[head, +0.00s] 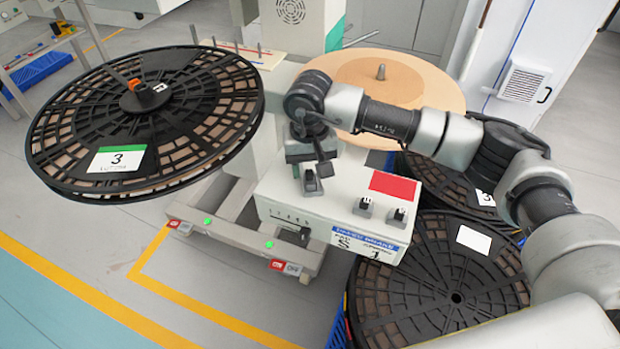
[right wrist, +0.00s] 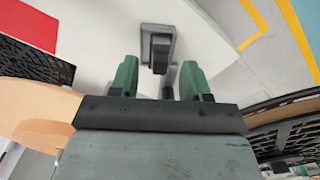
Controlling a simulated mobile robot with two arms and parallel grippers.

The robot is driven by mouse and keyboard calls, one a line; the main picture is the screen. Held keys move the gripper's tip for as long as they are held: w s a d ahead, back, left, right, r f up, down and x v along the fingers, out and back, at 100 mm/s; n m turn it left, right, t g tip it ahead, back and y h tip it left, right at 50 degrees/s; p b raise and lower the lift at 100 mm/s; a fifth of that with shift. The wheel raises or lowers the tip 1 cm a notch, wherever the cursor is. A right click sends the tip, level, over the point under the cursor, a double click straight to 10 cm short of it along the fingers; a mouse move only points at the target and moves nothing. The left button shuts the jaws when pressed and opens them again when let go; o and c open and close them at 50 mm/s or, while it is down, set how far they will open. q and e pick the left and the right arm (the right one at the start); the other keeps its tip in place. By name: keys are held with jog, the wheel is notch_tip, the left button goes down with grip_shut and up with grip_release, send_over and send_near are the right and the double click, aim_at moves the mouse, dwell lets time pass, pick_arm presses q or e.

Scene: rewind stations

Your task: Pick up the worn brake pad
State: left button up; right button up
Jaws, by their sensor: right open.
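Three small grey holders stand on top of the white brake box (head: 290,198). The one nearest my right gripper holds a small dark block (head: 311,182), which looks like a brake pad; whether it is worn I cannot tell. In the right wrist view this dark block (right wrist: 160,52) stands in its grey holder just beyond my fingertips, roughly between them. My right gripper (head: 312,170) points down at it, open and empty, with its green fingers (right wrist: 160,75) spread apart. My left gripper is not in view.
Two other holders (head: 364,207) (head: 399,217) and a red panel (head: 394,187) are on the box top. A large black reel (head: 115,160) is at left, a tan disc (head: 440,85) behind. More black reels (head: 440,300) lie at lower right. Open floor lies at lower left.

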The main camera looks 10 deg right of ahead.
jog(key=shift+w+f, duration=0.1)
jog(key=shift+f, duration=0.7)
grip_shut()
jog(key=shift+r, duration=0.1)
